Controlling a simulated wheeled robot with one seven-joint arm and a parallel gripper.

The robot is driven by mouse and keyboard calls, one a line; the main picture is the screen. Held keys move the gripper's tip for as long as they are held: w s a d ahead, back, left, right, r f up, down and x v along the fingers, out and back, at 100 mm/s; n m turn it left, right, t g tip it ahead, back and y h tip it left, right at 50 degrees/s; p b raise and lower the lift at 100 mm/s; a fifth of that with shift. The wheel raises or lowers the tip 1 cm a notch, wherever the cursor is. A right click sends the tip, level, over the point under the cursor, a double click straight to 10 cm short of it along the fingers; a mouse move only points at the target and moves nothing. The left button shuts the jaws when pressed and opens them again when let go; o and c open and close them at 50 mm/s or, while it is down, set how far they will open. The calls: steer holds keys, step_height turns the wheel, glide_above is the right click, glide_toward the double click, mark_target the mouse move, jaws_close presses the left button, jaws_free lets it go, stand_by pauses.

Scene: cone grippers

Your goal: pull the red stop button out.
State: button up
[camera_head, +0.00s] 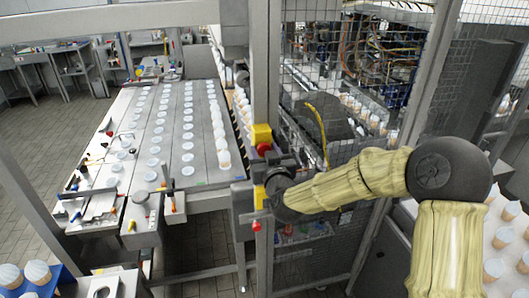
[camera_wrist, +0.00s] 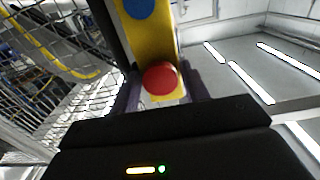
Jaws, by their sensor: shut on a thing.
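The red stop button (camera_wrist: 160,77) sits on a yellow box (camera_wrist: 153,38) with a blue round button (camera_wrist: 139,7) farther along it in the wrist view. My gripper (camera_wrist: 161,90) has its dark fingers on both sides of the red button and is shut on it. In the head view the red button (camera_head: 263,149) shows just below the upper yellow box (camera_head: 261,134), on a grey post. My gripper (camera_head: 268,162) reaches it from the right, and its fingertips are partly hidden there.
A lower yellow box (camera_head: 259,196) and a red knob (camera_head: 256,226) are on the same post, below my gripper. A mesh fence (camera_head: 320,85) stands behind my arm. A conveyor (camera_head: 180,130) with rows of white-topped cups lies to the left.

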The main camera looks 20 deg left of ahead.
steer(key=shift+s+f, duration=0.2)
steer(key=shift+f, duration=0.2)
steer(key=shift+s+d+f+b, duration=0.1)
steer(key=shift+s+d+b, duration=0.1)
steer(key=shift+b, duration=0.35)
stand_by(0.3)
steer(key=shift+s+d, duration=0.1)
steer(key=shift+s, duration=0.05)
steer(key=shift+c, duration=1.2)
steer(key=shift+s+d+r, duration=0.25)
steer(key=shift+s+r, duration=0.05)
steer(key=shift+a, duration=0.1)
steer(key=shift+r, duration=0.15)
steer(key=o, duration=0.9)
steer(key=shift+o, duration=0.2)
